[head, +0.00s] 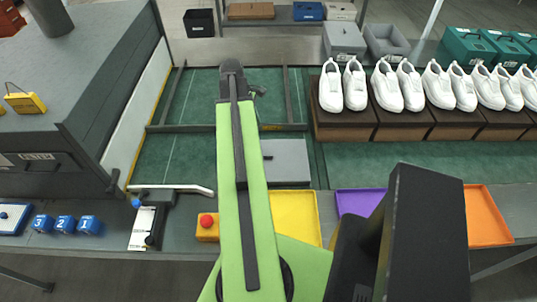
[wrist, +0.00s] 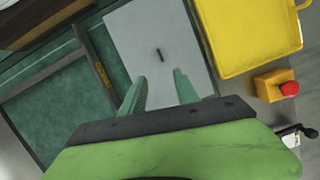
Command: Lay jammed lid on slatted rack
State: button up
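A flat grey panel (head: 287,160), likely the jammed lid, lies on the green line to the right of my arm, its left side hidden by the arm. In the wrist view, the same grey panel (wrist: 150,30) has a small dark mark near its middle. My gripper (wrist: 159,88) shows there with two green fingers spread apart and nothing seen between them but the panel surface beyond. Whether the fingers touch the panel, I cannot tell. A brown flat piece (head: 250,10) on the back shelf may be the slatted rack; its slats are too small to make out.
White shoes (head: 398,85) stand on brown boxes at the right of the line. Yellow (head: 296,215), purple (head: 357,202) and orange (head: 487,217) trays sit along the near edge. A red button on a yellow box (head: 207,226) is beside my arm. A grey machine (head: 70,85) stands left.

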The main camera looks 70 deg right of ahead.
jog(key=b, duration=1.2)
send_over(267, 154)
jog(key=a, duration=0.3)
jog(key=f, duration=1.2)
jog(key=shift+s+d, duration=0.1)
jog(key=shift+d, duration=0.15)
jog(key=shift+r, duration=0.1)
jog(key=b+x, duration=0.5)
jog(key=shift+w+a+f, duration=0.15)
jog(key=shift+w+f, duration=0.15)
jog(key=shift+w, duration=0.05)
jog(key=shift+r, duration=0.15)
grip_shut()
